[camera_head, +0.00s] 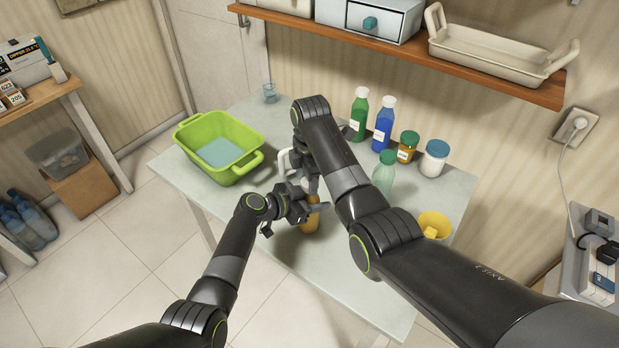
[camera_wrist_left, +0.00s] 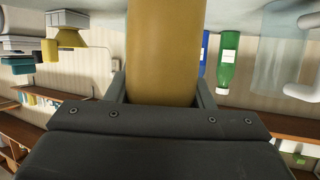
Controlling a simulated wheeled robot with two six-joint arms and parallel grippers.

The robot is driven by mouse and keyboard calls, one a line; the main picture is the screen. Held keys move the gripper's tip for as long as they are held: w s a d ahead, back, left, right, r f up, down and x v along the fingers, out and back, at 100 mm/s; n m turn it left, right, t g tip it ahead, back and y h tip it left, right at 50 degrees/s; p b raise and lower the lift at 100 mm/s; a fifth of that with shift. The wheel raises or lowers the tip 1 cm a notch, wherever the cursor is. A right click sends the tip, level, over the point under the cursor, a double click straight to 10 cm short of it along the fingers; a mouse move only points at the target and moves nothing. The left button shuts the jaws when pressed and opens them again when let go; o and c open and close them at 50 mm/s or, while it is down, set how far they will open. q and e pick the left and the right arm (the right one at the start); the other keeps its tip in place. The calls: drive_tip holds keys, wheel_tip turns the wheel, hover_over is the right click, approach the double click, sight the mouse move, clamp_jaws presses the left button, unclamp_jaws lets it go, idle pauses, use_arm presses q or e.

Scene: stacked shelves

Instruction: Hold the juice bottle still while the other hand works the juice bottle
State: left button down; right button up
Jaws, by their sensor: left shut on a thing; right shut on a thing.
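The juice bottle (camera_head: 311,222), filled with orange-yellow juice, stands upright on the table near its front edge. My left gripper (camera_head: 304,211) is shut around its body from the left. In the left wrist view the bottle body (camera_wrist_left: 163,50) fills the space between the two fingers (camera_wrist_left: 161,92). My right gripper (camera_head: 308,187) comes down from above and is shut at the top of the bottle. The cap is mostly hidden by the right gripper, so I cannot tell whether it is loose.
A green tub (camera_head: 250,163) stands at the table's left. Green (camera_head: 358,118) and blue (camera_head: 383,125) bottles, two jars and a pale green bottle (camera_head: 384,172) stand behind and right. A yellow mug (camera_head: 434,224) is at the right. A wooden shelf (camera_head: 420,62) overhangs the back.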

drive_tip(key=shift+m, duration=0.4)
drive_tip(key=o, duration=1.1)
drive_tip(key=shift+d+r, duration=0.1)
drive_tip(key=shift+r, duration=2.15)
